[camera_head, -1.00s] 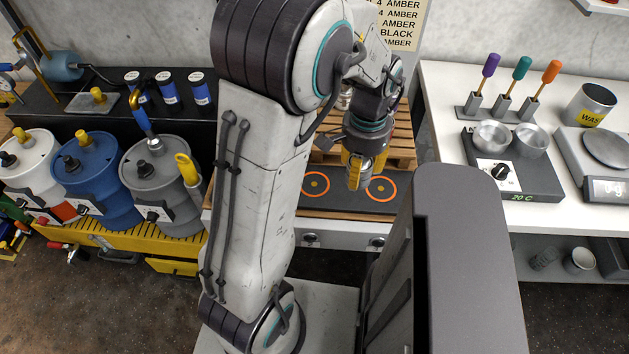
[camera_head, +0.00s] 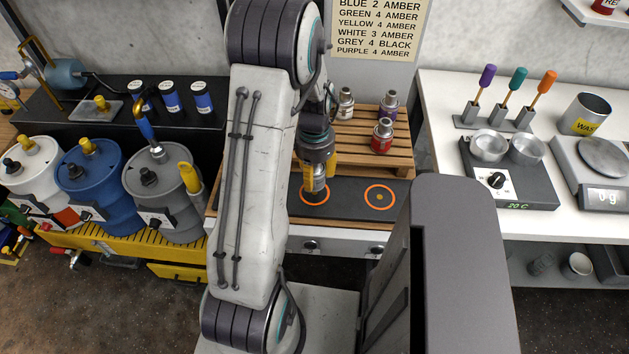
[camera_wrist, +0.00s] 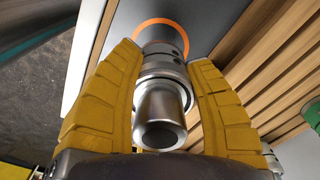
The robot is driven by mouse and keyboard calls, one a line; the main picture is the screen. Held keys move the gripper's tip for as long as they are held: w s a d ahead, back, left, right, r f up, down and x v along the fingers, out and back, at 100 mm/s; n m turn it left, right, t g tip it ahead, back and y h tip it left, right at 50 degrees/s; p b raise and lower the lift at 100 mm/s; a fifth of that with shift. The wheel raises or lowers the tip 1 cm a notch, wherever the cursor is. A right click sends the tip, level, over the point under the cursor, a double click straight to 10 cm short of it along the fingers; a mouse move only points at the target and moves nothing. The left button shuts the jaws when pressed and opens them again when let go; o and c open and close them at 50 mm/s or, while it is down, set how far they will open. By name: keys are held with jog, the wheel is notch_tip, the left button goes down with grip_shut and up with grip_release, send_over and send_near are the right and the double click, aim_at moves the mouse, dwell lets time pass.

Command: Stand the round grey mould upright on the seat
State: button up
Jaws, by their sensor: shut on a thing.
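My gripper (camera_head: 318,176) has its yellow fingers shut on the round grey mould (camera_wrist: 160,108), a metal cylinder with a narrower neck. In the wrist view the fingers lie on both sides of it. The mould looks upright in the head view, over the left orange-ringed seat (camera_head: 303,199) on the dark plate. Part of that ring also shows behind the mould in the wrist view (camera_wrist: 160,23). I cannot tell whether the mould's base touches the plate.
The right orange ring (camera_head: 380,197) is empty. Behind the plate, a wooden slatted rack (camera_head: 358,146) carries a red-banded mould (camera_head: 382,137), a purple-banded one (camera_head: 389,106) and another metal one (camera_head: 346,103). Drums, including a grey one (camera_head: 160,200), stand at the left.

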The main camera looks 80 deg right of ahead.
aim_at(314, 183)
jog(key=shift+f+p, duration=0.35)
jog(key=shift+f, duration=1.55)
jog(key=shift+f, duration=0.15)
jog(key=o, duration=1.2)
